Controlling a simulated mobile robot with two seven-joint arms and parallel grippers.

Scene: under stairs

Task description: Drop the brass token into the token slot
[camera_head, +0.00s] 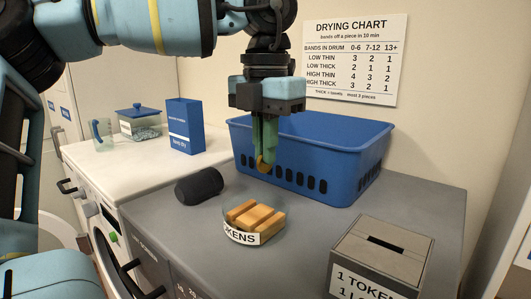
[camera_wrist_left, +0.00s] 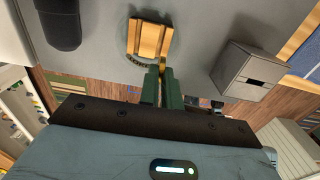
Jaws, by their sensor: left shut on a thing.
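The brass token (camera_head: 263,165) is a small golden disc at the fingertips of my left gripper (camera_head: 264,160). The green fingers are shut on it and point down, above the grey top and in front of the blue basket. In the left wrist view the fingers (camera_wrist_left: 161,70) show in the middle, with the token hard to make out between them. The token slot is a dark slit (camera_head: 386,244) in the top of a grey box (camera_head: 350,240) at the right front, labelled "1 TOKEN". It also shows at the right in the left wrist view (camera_wrist_left: 255,82). My gripper is left of and above this box.
A round token dish (camera_head: 240,237) with a wooden rack stands below my gripper. A black cylinder (camera_head: 199,186) lies to its left. A blue basket (camera_head: 310,150) stands behind. The grey top between dish and box is clear. A blue carton (camera_head: 185,126) stands on the white machine.

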